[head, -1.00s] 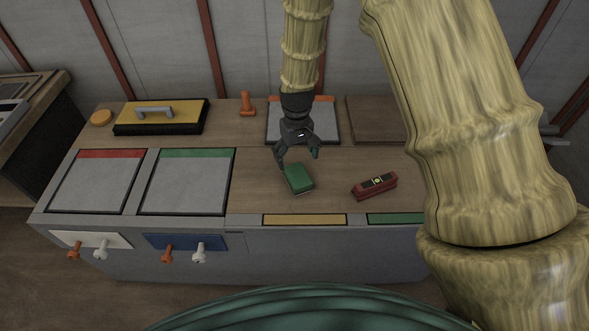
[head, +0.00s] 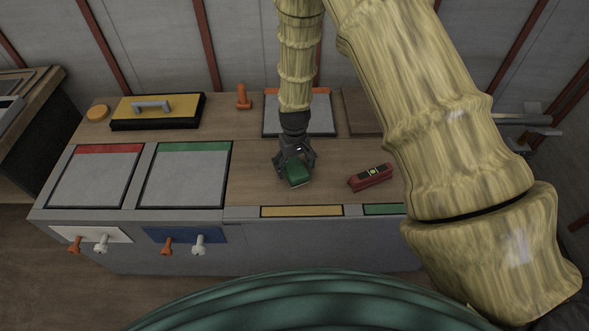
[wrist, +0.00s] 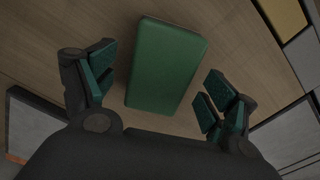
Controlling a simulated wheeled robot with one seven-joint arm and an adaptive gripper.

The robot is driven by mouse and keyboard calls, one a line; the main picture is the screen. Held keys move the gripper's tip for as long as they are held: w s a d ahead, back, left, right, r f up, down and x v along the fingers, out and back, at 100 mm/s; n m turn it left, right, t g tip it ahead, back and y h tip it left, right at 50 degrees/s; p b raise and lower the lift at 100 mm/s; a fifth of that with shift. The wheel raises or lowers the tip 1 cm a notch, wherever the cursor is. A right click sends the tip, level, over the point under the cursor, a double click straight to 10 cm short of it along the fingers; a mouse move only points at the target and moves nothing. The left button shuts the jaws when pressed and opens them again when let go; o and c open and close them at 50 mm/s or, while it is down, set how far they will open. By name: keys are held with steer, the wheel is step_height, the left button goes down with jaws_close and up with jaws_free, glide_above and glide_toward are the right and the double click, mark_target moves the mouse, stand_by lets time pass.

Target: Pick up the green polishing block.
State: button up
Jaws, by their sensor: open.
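The green polishing block (head: 298,173) lies on the wooden worktop. In the wrist view the block (wrist: 166,66) shows as a green rounded rectangle, slightly tilted in the picture. My gripper (head: 295,168) is open and right over the block in the head view, partly covering it. In the wrist view my gripper (wrist: 155,92) has its green-padded fingers spread, one to the left and one to the right of the block's near end. A gap shows between each finger and the block. I cannot tell the exact height of the fingertips above the worktop.
A red level (head: 370,177) lies to the right of the block. Two grey trays, red-edged (head: 95,178) and green-edged (head: 186,178), are at the left. A yellow-topped float (head: 157,110) and an orange peg (head: 243,97) are at the back. Bare worktop lies left of the block.

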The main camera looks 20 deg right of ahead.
steer(key=shift+f, duration=0.95)
steer(key=c, duration=1.3)
steer(key=shift+r, duration=0.15)
steer(key=shift+r, duration=0.55)
steer(key=shift+s+r+b, duration=0.2)
steer(key=shift+s+r, duration=0.05)
steer(key=shift+r, duration=0.3)
steer(key=shift+s+r+b, duration=0.2)
steer(key=shift+s+r, duration=0.05)
steer(key=shift+r, duration=0.3)
steer(key=s, duration=0.5)
steer(key=s+d+r+b, duration=0.1)
steer(key=s, duration=0.9)
steer(key=shift+d+r+b, duration=0.15)
steer(key=shift+r+b, duration=0.1)
steer(key=shift+b, duration=0.15)
